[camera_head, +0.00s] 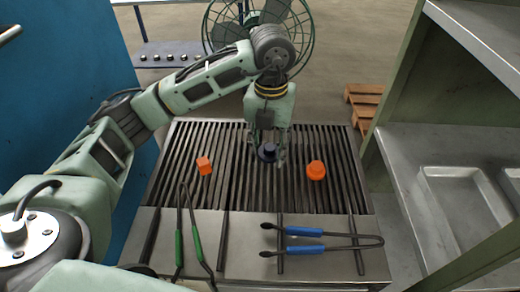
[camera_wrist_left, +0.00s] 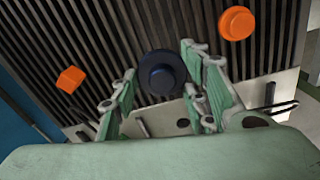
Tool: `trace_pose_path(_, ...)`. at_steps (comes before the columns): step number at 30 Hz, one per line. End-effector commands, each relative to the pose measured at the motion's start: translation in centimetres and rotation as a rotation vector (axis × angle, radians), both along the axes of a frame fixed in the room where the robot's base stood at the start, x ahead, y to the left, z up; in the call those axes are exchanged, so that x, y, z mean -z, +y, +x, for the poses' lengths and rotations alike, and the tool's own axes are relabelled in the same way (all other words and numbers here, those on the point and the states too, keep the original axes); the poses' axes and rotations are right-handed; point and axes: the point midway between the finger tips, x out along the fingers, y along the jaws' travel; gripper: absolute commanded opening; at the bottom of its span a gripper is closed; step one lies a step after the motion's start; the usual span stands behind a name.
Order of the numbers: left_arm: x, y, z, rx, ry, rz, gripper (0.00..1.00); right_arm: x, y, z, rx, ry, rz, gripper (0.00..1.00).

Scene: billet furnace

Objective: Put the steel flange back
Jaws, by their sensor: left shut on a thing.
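The steel flange (camera_head: 267,153) is a dark, round, stepped piece at the middle of the slatted grate (camera_head: 232,185). It also shows in the wrist view (camera_wrist_left: 162,77) between the green finger pads. My left gripper (camera_head: 268,148) points down from above and is shut on the flange. I cannot tell whether the flange touches the slats or is held just above them. My right gripper is in neither view.
An orange cube (camera_head: 204,165) lies left of the flange and an orange round flange (camera_head: 316,170) right of it. Green-handled tongs (camera_head: 180,240) and blue-handled tongs (camera_head: 305,232) lie at the front. A grey shelf unit (camera_head: 405,150) stands right, with a recessed tray (camera_head: 430,225).

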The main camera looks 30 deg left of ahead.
Motion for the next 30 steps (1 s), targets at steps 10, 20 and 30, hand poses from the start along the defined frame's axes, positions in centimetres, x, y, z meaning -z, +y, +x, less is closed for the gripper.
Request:
trace_pose_path(10,3.5,4.5,4.2,0.001,0.000,-0.001,0.02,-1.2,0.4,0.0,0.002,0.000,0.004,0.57)
trace_pose_path(20,6.3,4.8,4.5,0.003,0.001,0.000,0.02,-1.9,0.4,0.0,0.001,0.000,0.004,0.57)
trace_pose_path(30,7.9,4.8,4.6,0.004,-0.003,0.000,0.02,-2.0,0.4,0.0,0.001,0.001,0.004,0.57)
